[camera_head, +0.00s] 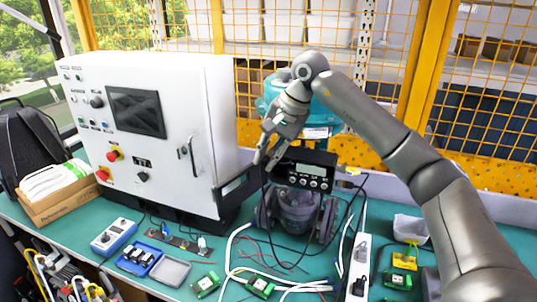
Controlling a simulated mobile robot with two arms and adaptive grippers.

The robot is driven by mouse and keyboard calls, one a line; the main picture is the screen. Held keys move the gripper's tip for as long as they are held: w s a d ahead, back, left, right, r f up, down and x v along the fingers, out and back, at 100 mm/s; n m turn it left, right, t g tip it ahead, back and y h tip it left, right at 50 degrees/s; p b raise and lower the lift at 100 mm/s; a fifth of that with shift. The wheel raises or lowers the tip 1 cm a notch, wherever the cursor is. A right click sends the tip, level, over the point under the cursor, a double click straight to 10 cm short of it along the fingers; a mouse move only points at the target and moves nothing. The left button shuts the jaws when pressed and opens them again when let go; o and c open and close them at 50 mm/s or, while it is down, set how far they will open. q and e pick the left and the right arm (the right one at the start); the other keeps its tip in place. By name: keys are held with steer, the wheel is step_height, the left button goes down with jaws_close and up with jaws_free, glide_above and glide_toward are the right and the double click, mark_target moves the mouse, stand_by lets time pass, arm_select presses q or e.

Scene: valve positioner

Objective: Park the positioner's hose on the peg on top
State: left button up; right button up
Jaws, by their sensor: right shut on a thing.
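The positioner (307,172) is a black box with a small display and a row of round knobs, mounted on a dark grey valve body (297,208) on the bench. My right gripper (264,157) reaches down from above, just left of the positioner's upper left corner. It is shut on the thin black hose (264,190), which hangs from the fingertips and loops down in front of the valve. The fingers cover most of the gripped part. I cannot make out the peg on top; my gripper and wrist are close in front of that area. My left gripper is not in view.
A white control cabinet (205,120) stands close on the left. A teal actuator (270,92) rises behind the positioner. White cables (240,245), green circuit boards (260,286) and a power strip (357,265) lie on the teal bench in front. An orange mesh fence (490,100) stands behind.

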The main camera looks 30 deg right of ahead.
jaws_close()
steer(key=shift+s+a+f, duration=0.1)
steer(key=shift+s, duration=0.05)
steer(key=shift+s+a, duration=0.2)
steer(key=shift+a, duration=0.05)
steer(key=shift+s+a+b, duration=0.35)
steer(key=shift+a, duration=0.05)
stand_by(0.9)
steer(key=shift+s+a+b, duration=0.55)
steer(key=shift+s+a, duration=0.75)
steer(key=shift+a, duration=0.15)
